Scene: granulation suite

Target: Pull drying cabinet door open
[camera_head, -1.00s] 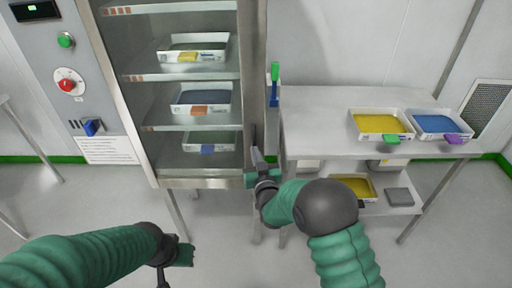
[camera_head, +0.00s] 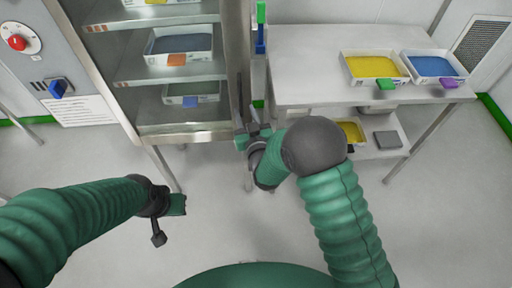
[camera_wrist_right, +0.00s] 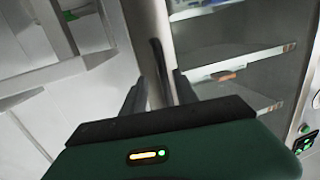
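The drying cabinet (camera_head: 190,128) stands at the upper left of the head view, its glazed, metal-framed door looking closed. A dark upright handle (camera_head: 240,97) runs along the door's right side; it also shows in the right wrist view (camera_wrist_right: 159,62). My right gripper (camera_head: 253,128) is at the handle's lower end. In the right wrist view its two fingers (camera_wrist_right: 161,92) stand apart, with the handle between or just beyond them; contact cannot be told. My left gripper (camera_head: 170,210) hangs low at the left, away from the cabinet, its fingers not clear.
Trays of coloured material sit on the cabinet shelves. A steel table (camera_head: 305,70) stands close to the right, holding a yellow tray (camera_head: 372,68) and a blue tray (camera_head: 433,67). A control panel (camera_head: 35,50) is at the left. The floor in front is clear.

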